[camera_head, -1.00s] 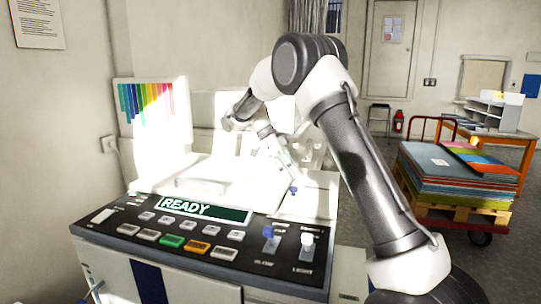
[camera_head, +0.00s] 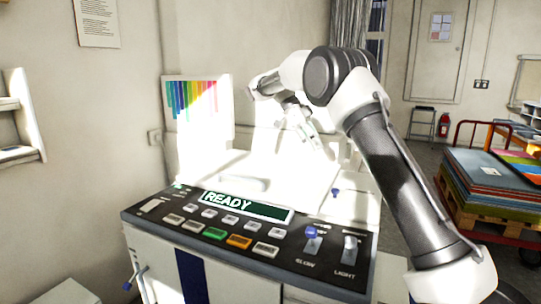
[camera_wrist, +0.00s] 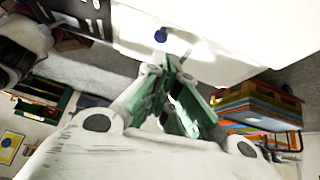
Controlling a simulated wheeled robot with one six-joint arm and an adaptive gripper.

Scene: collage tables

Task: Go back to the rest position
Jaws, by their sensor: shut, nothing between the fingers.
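My gripper (camera_head: 316,146) hangs at the end of my folded arm, over the bright white top of the machine (camera_head: 195,270). In the wrist view my gripper (camera_wrist: 178,62) has its green-padded fingers drawn together at the tips, with nothing held between them. A blue knob (camera_wrist: 160,35) on a white surface shows just beyond the fingertips. I cannot tell the exact height of the fingers above the machine, because glare washes out that area.
The machine's control panel (camera_head: 240,232) reads READY and has several buttons and two levers. A trolley with coloured boards (camera_head: 490,180) stands at right. A red extinguisher (camera_head: 443,125) and a small stool (camera_head: 421,122) stand at the back. A wall shelf (camera_head: 20,120) is at left.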

